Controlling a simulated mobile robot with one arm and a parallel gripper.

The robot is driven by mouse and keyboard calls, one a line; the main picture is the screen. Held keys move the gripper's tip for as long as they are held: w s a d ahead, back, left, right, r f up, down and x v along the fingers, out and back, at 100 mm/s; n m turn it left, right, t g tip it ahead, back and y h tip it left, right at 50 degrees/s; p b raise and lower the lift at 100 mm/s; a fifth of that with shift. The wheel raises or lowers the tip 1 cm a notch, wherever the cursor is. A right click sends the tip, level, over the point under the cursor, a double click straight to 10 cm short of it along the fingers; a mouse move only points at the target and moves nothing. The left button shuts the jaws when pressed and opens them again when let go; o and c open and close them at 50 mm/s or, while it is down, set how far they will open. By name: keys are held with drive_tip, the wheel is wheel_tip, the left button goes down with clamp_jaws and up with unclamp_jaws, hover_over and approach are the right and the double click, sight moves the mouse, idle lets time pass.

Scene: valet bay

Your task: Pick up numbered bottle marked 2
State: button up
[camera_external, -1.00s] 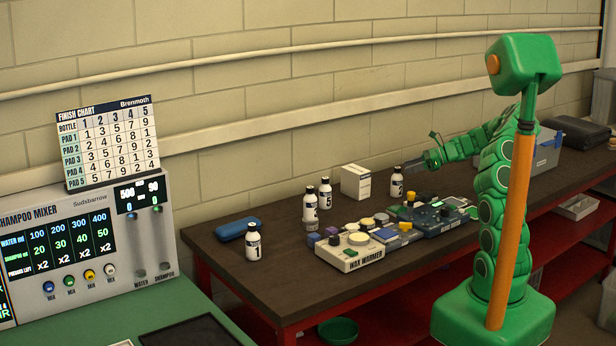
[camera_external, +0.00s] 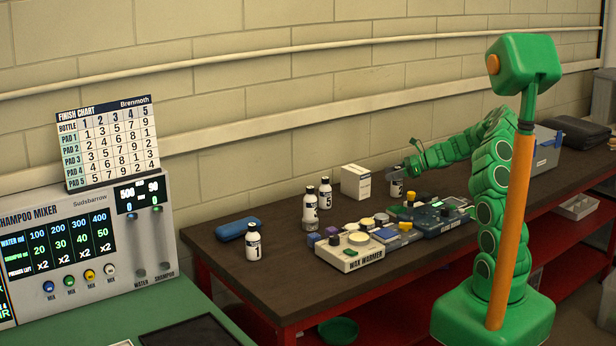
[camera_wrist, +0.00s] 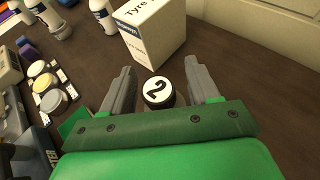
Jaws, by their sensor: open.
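The bottle marked 2 (camera_wrist: 158,92) shows in the wrist view as a dark round cap with a white disc and a black 2, seen from above. In the external view the bottle (camera_external: 396,188) stands at the back of the bench, its upper part hidden by my gripper. My gripper (camera_wrist: 160,80) is open, with one grey finger on each side of the bottle. In the external view my gripper (camera_external: 408,168) is at the bottle's upper part. I cannot tell whether either finger touches it.
A white box (camera_external: 356,182) stands close left of the bottle. Other bottles (camera_external: 325,193) stand farther left, with bottle 1 (camera_external: 253,242) near a blue case (camera_external: 240,228). The wax warmer (camera_external: 352,252) and pads lie in front. The wall is behind.

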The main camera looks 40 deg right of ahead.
clamp_jaws()
idle(0.3)
